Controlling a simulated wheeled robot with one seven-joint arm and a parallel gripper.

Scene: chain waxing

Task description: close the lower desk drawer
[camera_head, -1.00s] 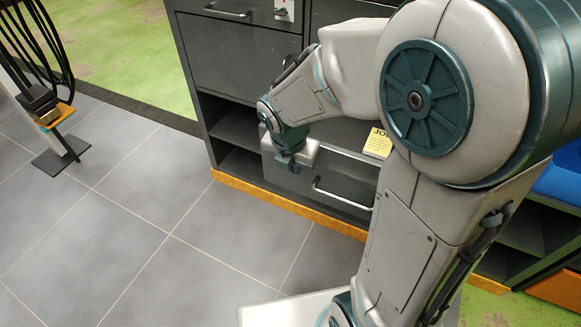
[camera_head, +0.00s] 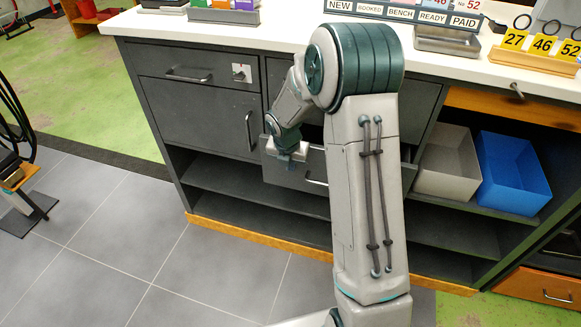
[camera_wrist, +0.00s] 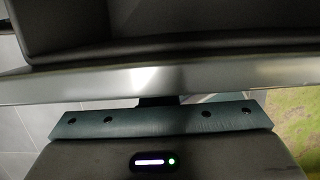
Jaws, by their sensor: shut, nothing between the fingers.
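The lower desk drawer (camera_head: 290,174) is a dark grey drawer with a light bar handle, in the middle of the desk. It stands partly out from the desk front; my arm hides much of its right part. My gripper (camera_head: 286,158) is shut and empty, at the left part of the drawer front near its top edge, left of the handle. In the wrist view the drawer's pale top rim (camera_wrist: 150,82) crosses the picture, with its dark inside beyond. The fingertips (camera_wrist: 158,101) are at the outer side of the rim; whether they touch is unclear.
The grey desk has a shut upper drawer (camera_head: 160,73) and a door (camera_head: 210,118) at left. Open shelves hold a grey bin (camera_head: 447,165) and a blue bin (camera_head: 510,172). The counter (camera_head: 270,40) carries trays and signs. Tiled floor (camera_head: 130,220) lies clear in front.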

